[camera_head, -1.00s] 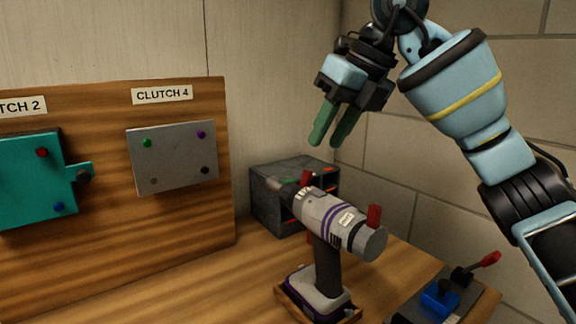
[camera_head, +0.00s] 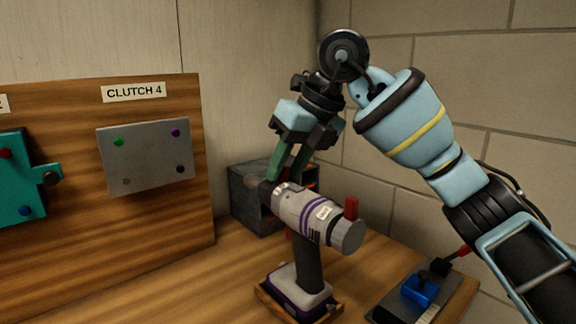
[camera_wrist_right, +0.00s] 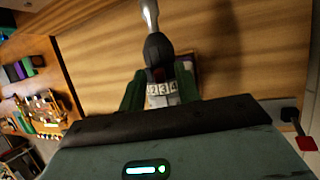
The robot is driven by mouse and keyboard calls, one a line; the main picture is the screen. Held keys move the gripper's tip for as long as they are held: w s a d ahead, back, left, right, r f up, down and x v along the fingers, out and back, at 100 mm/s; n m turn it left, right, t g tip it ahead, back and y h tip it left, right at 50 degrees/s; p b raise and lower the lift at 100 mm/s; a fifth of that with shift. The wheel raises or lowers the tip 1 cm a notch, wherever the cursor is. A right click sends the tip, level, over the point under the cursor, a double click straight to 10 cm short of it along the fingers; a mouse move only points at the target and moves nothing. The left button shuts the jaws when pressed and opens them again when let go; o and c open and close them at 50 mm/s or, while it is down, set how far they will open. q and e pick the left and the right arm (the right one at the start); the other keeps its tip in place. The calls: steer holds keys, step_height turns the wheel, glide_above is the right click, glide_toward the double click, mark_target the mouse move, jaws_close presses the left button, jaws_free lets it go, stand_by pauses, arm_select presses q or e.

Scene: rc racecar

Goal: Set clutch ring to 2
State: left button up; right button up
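The drill (camera_head: 318,212) stands upright with its grey and purple body lying level and its nose toward the left. Its clutch ring (camera_head: 283,190) is just behind the dark chuck (camera_head: 258,185). In the right wrist view the ring (camera_wrist_right: 162,90) shows the numbers 2, 3 and 4, with the black chuck (camera_wrist_right: 158,48) beyond it. My right gripper (camera_head: 283,178) points down at the ring with its green fingers apart. In the wrist view the fingers (camera_wrist_right: 160,92) flank the ring; I cannot tell whether they touch it. My left gripper is out of view.
A wooden board with a "CLUTCH 4" label (camera_head: 133,92) and a grey plate (camera_head: 147,158) stands at the left. A dark bin box (camera_head: 247,205) is behind the drill. A blue switch unit (camera_head: 420,290) with a red lever sits at the right. The drill base rests in a wooden holder (camera_head: 285,311).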

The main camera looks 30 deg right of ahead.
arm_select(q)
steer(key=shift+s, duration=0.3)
arm_select(e)
jaws_close()
